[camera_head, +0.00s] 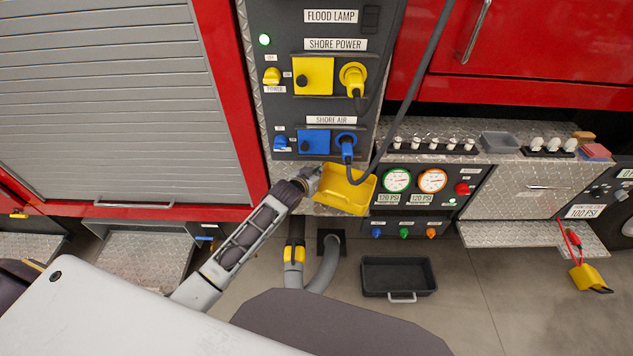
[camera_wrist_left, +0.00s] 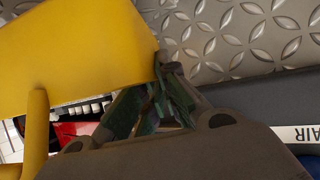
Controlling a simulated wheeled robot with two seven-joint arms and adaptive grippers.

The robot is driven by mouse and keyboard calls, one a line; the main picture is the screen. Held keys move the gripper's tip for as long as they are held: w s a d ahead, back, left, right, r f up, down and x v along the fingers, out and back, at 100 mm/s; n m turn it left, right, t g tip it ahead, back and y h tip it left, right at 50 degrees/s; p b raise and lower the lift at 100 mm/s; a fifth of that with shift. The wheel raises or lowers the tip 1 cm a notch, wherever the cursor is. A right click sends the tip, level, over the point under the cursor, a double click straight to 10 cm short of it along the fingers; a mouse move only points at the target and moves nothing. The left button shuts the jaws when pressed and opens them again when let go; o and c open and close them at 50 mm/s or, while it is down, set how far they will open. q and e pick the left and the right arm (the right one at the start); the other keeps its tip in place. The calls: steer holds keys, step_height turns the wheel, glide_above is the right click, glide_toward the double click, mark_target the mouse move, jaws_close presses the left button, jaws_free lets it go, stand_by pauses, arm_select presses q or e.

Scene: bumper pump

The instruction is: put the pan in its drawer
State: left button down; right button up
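The yellow pan (camera_head: 346,190) is a shallow rectangular tray, tilted, in front of the diamond plate below the shore air panel. In the left wrist view the pan (camera_wrist_left: 75,55) fills the upper left. My left gripper (camera_head: 312,176) is at the pan's left edge. In the wrist view its fingers (camera_wrist_left: 162,88) are close together at the pan's edge and look shut on it; the exact contact is partly hidden. A black open-topped drawer or bin (camera_head: 398,262) with a grey front handle is low in the middle. My right gripper is not in view.
A hanging cable with a blue plug (camera_head: 347,146) runs close above the pan. A gauge panel (camera_head: 415,183) is just right of it. A grey tray (camera_head: 500,142) and bulbs stand on the counter. Hoses (camera_head: 325,262) drop below the pan.

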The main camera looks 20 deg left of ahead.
arm_select(q)
steer(key=shift+f, duration=1.7)
steer(key=shift+f, duration=0.1)
steer(key=c, duration=1.6)
jaws_free()
steer(key=shift+f, duration=0.1)
steer(key=shift+c, duration=0.2)
steer(key=shift+s, duration=0.1)
steer(key=v, duration=1.2)
